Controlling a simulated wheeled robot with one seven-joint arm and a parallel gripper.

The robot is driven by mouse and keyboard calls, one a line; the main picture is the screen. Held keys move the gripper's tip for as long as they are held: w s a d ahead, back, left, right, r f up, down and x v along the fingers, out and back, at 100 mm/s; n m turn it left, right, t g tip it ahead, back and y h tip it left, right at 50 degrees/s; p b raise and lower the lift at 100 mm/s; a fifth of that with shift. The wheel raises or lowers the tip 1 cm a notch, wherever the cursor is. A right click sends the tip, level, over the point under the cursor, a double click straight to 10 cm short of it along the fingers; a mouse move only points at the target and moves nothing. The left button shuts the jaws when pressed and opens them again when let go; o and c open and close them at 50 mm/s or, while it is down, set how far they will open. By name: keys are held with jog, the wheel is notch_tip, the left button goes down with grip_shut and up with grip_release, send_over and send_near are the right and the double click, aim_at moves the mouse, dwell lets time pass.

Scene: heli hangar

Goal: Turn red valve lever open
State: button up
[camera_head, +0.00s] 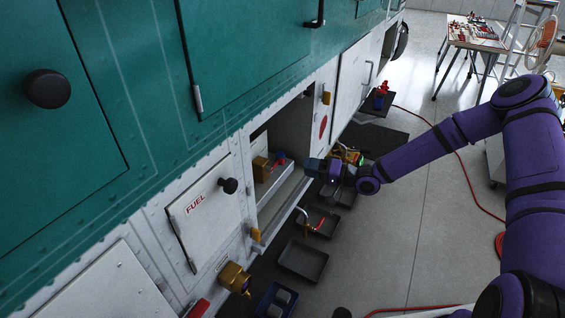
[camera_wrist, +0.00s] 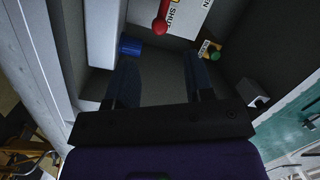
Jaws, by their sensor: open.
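The red valve lever (camera_wrist: 161,22) shows at the top of the wrist view, with a round red knob at its near end. It lies against a white label plate (camera_wrist: 183,16) with the word SHUT and part of another word. In the head view a small red and blue fitting (camera_head: 279,159) sits in the open bay; I cannot tell whether its red part is the lever. My gripper (camera_wrist: 162,66) is open, with nothing between its dark fingers. It points into the bay, and the knob lies beyond the fingertips. In the head view my gripper (camera_head: 309,168) is at the bay's opening.
A brass block (camera_head: 261,168) also sits there. The bay's lower sill (camera_head: 277,212) is close. Trays (camera_head: 302,260) lie on the floor below. Open floor extends to the right.

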aim_at(283, 164)
jog(key=x, duration=0.9)
jog(key=shift+w+a, duration=0.1)
jog(key=shift+a, duration=0.05)
jog(key=c, duration=0.8)
